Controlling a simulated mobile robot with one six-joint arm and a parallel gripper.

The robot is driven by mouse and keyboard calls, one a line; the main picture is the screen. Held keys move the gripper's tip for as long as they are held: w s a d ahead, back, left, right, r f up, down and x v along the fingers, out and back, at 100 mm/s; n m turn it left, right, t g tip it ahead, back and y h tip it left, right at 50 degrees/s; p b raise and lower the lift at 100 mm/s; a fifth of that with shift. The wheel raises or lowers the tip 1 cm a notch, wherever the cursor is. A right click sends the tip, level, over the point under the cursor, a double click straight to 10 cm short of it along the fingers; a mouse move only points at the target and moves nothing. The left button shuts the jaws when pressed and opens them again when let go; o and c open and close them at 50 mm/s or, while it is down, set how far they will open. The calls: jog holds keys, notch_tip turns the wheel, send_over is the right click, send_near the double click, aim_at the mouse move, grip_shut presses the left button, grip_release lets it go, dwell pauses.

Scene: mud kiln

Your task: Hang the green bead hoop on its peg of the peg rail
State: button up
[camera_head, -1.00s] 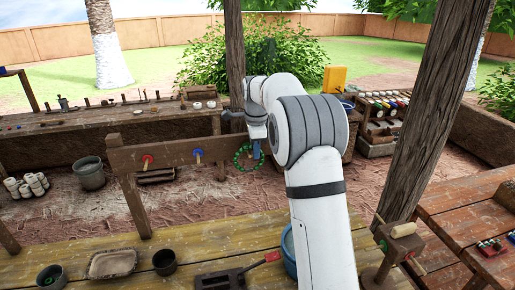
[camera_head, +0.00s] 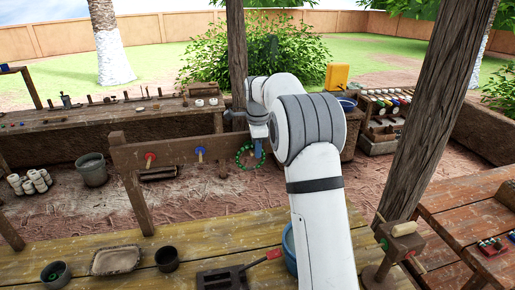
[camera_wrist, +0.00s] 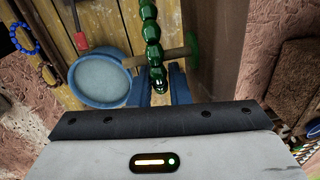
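The green bead hoop (camera_head: 239,163) hangs upright below my gripper (camera_head: 257,146), by the right end of the wooden peg rail (camera_head: 178,153). In the wrist view the gripper's blue fingers (camera_wrist: 159,84) are shut on the hoop's beads (camera_wrist: 152,32). A wooden peg (camera_wrist: 140,60) with a green disc (camera_wrist: 193,48) at its base crosses behind the beads. I cannot tell whether the hoop is around this peg. The head view shows a red-marked peg (camera_head: 151,160) and a blue-marked peg (camera_head: 200,154); the green one is not clear there.
A blue bowl (camera_wrist: 101,79) shows below the gripper. A blue bead loop (camera_wrist: 21,39) and a brown one (camera_wrist: 46,75) are at left in the wrist view. A wooden post (camera_head: 237,65) stands close behind my gripper. The near bench (camera_head: 205,252) holds small pots and a tray.

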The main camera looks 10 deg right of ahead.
jog(key=o, duration=0.4)
jog(key=shift+o, duration=0.2)
jog(key=r, duration=0.2)
jog(key=r+b, duration=0.1)
jog(key=r, duration=0.4)
jog(key=shift+s+r, duration=0.2)
jog(key=shift+s, duration=0.15)
jog(key=s+a+r+n+b, duration=0.15)
jog(key=s+n, duration=0.35)
jog(key=s, duration=0.6)
jog(key=s+f+n+b, duration=0.1)
jog(key=s+f+n, duration=0.3)
jog(key=s, duration=0.5)
jog(key=s+f+n+t+b, duration=0.1)
jog(key=s+f+n, duration=0.3)
jog(key=s, duration=0.5)
jog(key=s+a+f+n+t+b, duration=0.1)
jog(key=s+f+n, duration=0.3)
jog(key=s, duration=0.6)
jog(key=shift+f+n+b, duration=0.3)
jog(key=shift+f+n, duration=0.1)
jog(key=shift+n, duration=0.6)
jog(key=shift+s, duration=0.1)
